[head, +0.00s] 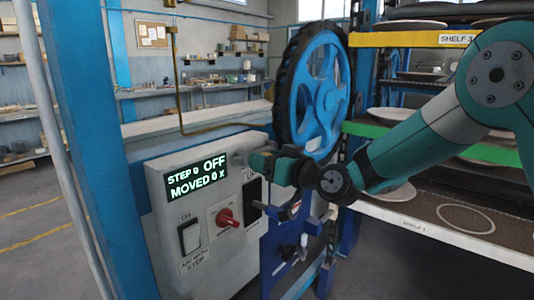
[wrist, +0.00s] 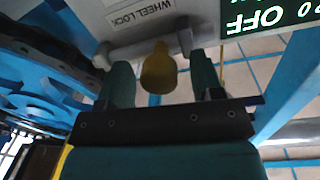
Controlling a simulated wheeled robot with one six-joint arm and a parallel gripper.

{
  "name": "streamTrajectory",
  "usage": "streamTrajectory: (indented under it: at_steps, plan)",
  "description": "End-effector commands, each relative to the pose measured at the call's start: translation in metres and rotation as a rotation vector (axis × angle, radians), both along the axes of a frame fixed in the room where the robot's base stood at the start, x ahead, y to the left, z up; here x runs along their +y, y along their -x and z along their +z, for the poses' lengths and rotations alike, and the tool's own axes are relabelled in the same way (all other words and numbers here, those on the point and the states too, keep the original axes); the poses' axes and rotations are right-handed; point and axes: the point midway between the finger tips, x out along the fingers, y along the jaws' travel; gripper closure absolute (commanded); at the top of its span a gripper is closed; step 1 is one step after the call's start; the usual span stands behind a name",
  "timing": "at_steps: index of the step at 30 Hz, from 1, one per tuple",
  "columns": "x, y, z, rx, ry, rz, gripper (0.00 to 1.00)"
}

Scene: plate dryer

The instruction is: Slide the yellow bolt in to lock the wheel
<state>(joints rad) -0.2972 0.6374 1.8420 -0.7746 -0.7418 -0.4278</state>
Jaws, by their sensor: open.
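The yellow bolt (wrist: 158,70) shows as a rounded knob in the wrist view, in front of a grey bar (wrist: 122,48) below the upside-down WHEEL LOCK label. My gripper (wrist: 160,62) is open, with one finger on each side of the yellow knob. Small gaps seem to show between knob and fingers; I cannot tell whether either touches. In the head view my gripper (head: 262,160) is at the top of the control box, and the bolt is hidden there. The blue wheel (head: 318,85) with its black toothed rim stands upright just behind my gripper.
The control box (head: 195,270) has a display (head: 196,180) reading STEP 0, OFF, MOVED 0 X, a red knob (head: 227,217) and a rocker switch (head: 189,236). Racks with plates (head: 466,218) stand at the right. A blue post (head: 95,130) stands at the left.

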Motion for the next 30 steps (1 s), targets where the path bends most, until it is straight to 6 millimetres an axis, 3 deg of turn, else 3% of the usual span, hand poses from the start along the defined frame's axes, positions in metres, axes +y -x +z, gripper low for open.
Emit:
streamTrajectory:
  at_steps: [11,18,19,23,30]
  plan:
    - [0.004,-0.004,0.0,0.0,0.0,-0.001,0.42]
    - [0.003,-0.004,0.0,-0.001,0.001,-0.001,0.97]
    - [0.003,-0.004,0.0,-0.001,0.001,-0.001,1.0]
    - [0.0,-0.009,-0.002,-0.002,0.0,-0.003,1.0]
    - [-0.022,-0.036,-0.003,-0.003,-0.001,-0.002,1.0]
